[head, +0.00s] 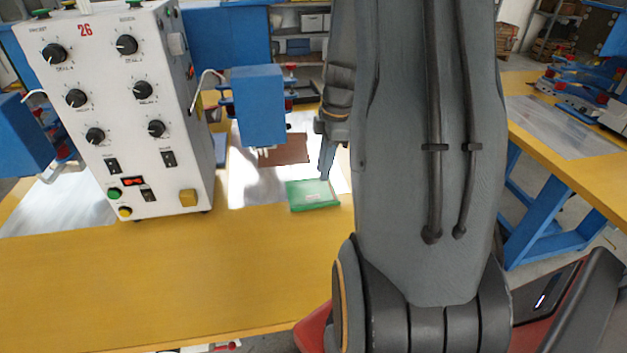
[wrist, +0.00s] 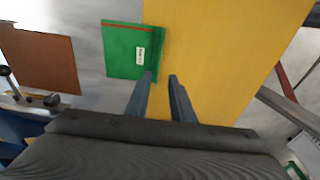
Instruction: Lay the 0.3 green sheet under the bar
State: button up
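A flat green sheet (head: 312,196) with a small white label lies at the front edge of the shiny metal plate, partly on the yellow table top. It also shows in the wrist view (wrist: 118,48). My gripper (wrist: 161,78) is open and empty, with a clear gap between its two fingers. The left finger tip is at the near right corner of the sheet in the wrist view; whether it touches cannot be told. In the head view my gripper (head: 327,165) is just above the sheet, partly hidden by my arm. The bar is not clearly visible under the blue weld head (head: 257,105).
A brown sheet (head: 286,150) lies on the metal plate behind the green one, below the blue head. A white control box (head: 105,110) with knobs stands at left. The yellow table top (head: 190,260) in front is clear. Another yellow table (head: 570,165) stands at right.

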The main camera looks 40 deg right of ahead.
jog(key=s+a+r+m, duration=0.1)
jog(key=s+a+m, duration=0.2)
jog(key=a, duration=0.5)
jog(key=s+a+r+m+h, duration=0.1)
jog(key=s+a+r+m, duration=0.1)
jog(key=a+m, duration=0.3)
jog(key=s+a+r+m, duration=0.1)
jog(key=s+a+m, duration=0.3)
jog(key=a, duration=0.7)
jog(key=shift+a+r+m, duration=0.15)
jog(key=shift+r+m, duration=0.15)
jog(key=shift+m, duration=0.1)
